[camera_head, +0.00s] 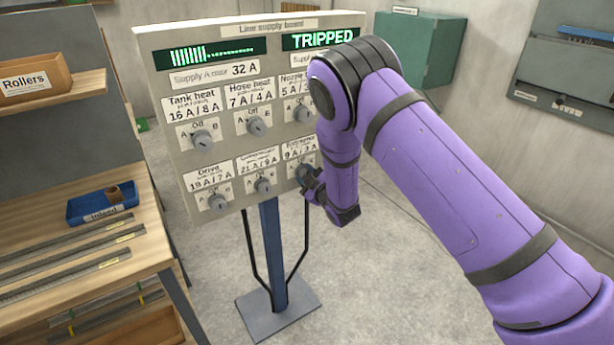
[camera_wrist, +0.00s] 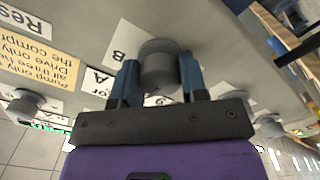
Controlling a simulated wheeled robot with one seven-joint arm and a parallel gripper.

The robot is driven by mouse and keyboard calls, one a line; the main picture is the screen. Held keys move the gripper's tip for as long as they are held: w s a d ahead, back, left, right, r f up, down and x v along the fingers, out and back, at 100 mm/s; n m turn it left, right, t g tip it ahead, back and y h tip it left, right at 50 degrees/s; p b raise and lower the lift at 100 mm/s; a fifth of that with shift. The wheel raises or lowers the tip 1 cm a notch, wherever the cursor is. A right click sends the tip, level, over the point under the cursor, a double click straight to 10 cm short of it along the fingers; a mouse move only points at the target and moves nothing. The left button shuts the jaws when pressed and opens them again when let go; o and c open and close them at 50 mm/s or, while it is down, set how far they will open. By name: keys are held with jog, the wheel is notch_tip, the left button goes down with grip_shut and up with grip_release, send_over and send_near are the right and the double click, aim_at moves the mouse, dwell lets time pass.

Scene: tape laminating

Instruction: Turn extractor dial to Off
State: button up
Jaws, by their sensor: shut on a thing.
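The extractor dial (camera_wrist: 158,60) is a grey round knob on the front of the line supply board (camera_head: 166,95). It sits at the bottom right of the board's two rows of dials, under a label (camera_head: 300,149) reading 9 A / 7 A. My gripper (camera_head: 312,186) is at this dial. In the wrist view its two blue fingers stand on either side of the knob and are shut on it. Letters A and B show on the plate around the knob. The dial's pointer and its Off mark are hidden, so I cannot tell its setting.
The board's right display (camera_head: 321,39) reads TRIPPED; the left one (camera_head: 210,53) shows bars above a 32 A label. Other dials, such as the compressor-position dial (camera_head: 263,186) and drive dial (camera_head: 217,202), are close by. A workbench (camera_head: 150,249) stands at left.

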dwell(0.3)
jog(key=o, duration=0.9)
jog(key=v, duration=1)
jog(key=shift+s+d, duration=0.25)
jog(key=shift+s, duration=0.05)
